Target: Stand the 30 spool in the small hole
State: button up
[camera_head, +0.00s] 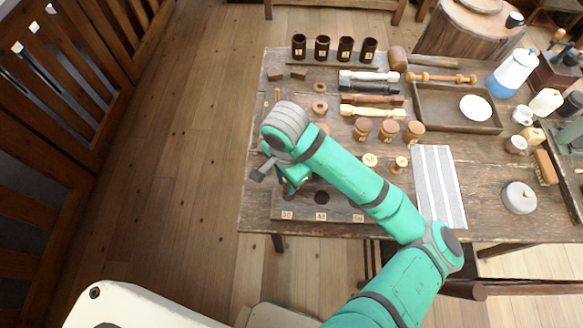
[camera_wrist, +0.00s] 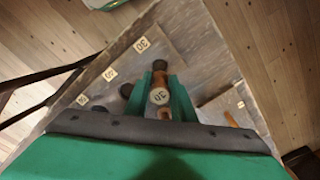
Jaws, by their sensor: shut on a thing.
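The 30 spool (camera_wrist: 160,96) is brown with a pale end marked 30. In the wrist view it stands between the two green fingers of my gripper (camera_wrist: 164,98), which is shut on it. The dark wooden board (camera_head: 303,211) carries labels 30, 40 and 50. A dark round spot by the 30 label, seemingly the small hole (camera_wrist: 160,65), shows just beyond the spool's far end. I cannot tell whether the spool's lower end is in it. In the head view my gripper (camera_head: 291,187) is over the board's left end, and my arm hides most of the spool.
The middle hole (camera_head: 321,198) is empty. A striped cloth (camera_head: 438,185) lies to the right. Jars, turned rods and a tray (camera_head: 457,123) fill the back of the table.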

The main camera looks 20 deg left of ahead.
jog(key=shift+w+f, duration=0.1)
jog(key=shift+f, duration=0.1)
jog(key=shift+w+f, duration=0.1)
jog(key=shift+f, duration=2.65)
jog(key=shift+s, duration=0.25)
jog(key=shift+w, duration=0.2)
jog(key=shift+s+d, duration=0.1)
jog(key=shift+d, duration=0.1)
jog(key=shift+s+a, duration=0.15)
jog(key=shift+a, duration=0.15)
jog(key=shift+d+f, duration=0.2)
jog(key=shift+f, duration=0.2)
